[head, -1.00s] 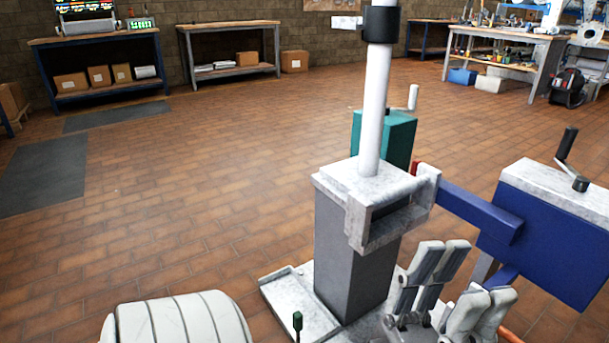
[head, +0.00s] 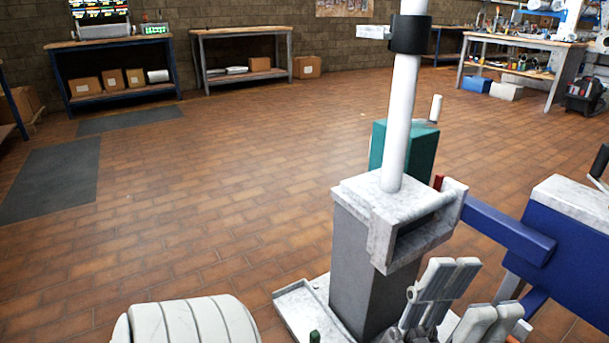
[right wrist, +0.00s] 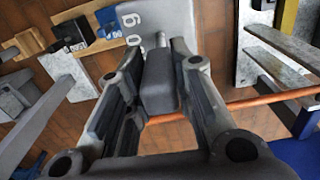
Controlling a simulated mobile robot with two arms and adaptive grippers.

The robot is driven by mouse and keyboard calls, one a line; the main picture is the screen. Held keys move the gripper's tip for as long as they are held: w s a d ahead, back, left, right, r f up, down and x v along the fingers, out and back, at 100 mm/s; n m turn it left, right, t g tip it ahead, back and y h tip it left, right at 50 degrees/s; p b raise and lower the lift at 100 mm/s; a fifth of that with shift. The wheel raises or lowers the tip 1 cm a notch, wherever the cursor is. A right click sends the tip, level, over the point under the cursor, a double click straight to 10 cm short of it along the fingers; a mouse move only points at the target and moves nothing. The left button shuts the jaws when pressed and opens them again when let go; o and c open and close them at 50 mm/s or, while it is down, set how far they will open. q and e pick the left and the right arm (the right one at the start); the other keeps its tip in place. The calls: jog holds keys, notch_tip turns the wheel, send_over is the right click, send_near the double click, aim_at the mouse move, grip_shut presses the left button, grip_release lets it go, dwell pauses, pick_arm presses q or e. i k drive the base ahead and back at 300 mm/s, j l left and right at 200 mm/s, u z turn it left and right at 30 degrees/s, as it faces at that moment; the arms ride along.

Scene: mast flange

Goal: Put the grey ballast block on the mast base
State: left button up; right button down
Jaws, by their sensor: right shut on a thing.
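The mast base (head: 300,303) is a pale, low-rimmed plate on the floor under a grey column. The white mast (head: 402,120) stands upright on that column. In the right wrist view my right gripper (right wrist: 157,88) is shut on the grey ballast block (right wrist: 157,25), which bears a two-digit number. The darker grey part of it lies between the fingers.
A blue cabinet (head: 575,255) with a pale top stands at right, joined to the column by a blue beam (head: 508,230). A teal box (head: 422,150) is behind the mast. An orange rod (right wrist: 255,102) crosses the right wrist view. The tiled floor at left is open.

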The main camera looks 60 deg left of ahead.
aim_at(299, 306)
jog(key=j, duration=1.1)
jog(key=k+j, duration=0.15)
jog(key=j, duration=2.1)
jog(key=k+j, duration=0.15)
jog(key=j, duration=0.95)
